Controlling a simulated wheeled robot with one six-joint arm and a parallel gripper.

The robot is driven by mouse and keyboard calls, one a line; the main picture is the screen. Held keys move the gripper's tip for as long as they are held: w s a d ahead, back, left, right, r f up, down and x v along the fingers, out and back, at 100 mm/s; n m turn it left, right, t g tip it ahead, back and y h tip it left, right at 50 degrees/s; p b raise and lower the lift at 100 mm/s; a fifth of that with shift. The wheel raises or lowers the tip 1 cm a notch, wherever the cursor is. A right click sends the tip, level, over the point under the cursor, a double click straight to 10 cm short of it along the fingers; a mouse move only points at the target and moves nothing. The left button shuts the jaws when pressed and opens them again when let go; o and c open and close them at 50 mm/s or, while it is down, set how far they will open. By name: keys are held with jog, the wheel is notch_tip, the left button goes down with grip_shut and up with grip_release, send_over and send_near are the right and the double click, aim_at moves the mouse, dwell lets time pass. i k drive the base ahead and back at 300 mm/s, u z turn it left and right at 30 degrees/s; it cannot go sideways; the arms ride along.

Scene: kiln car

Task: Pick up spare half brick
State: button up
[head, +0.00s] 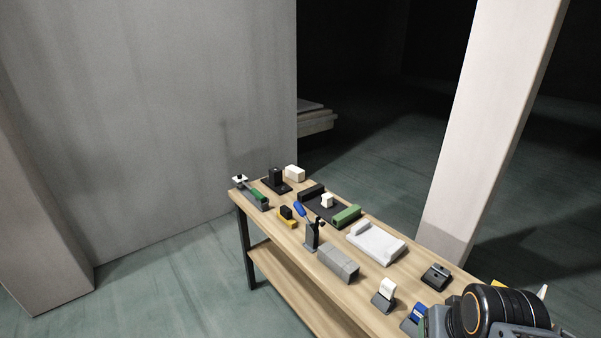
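No block is clearly marked as the spare half brick. A cream block (295,173) sits at the far end of the wooden table, behind a black stand. A smaller white block (327,201) is on a dark tray (315,207) near the table's far half. A longer grey block (338,264) lies nearer, along the left edge. Part of my arm shows at the lower right, over the table's near end. My gripper's fingers cannot be made out there, and I see no block held.
A pale pillar (490,130) stands right. Floor at left is clear.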

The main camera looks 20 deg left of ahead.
aim_at(298, 175)
jog(key=u, duration=0.5)
jog(key=k, duration=1.25)
jog(key=u, duration=0.95)
jog(key=i, duration=1.7)
jog(key=u, duration=0.35)
jog(key=i, duration=2.35)
jog(key=z, duration=0.15)
jog(key=i, duration=1.9)
jog(key=z, duration=1.05)
jog(key=i, duration=1)
jog(key=z, duration=1.8)
jog(key=i, duration=0.9)
jog(key=z, duration=0.5)
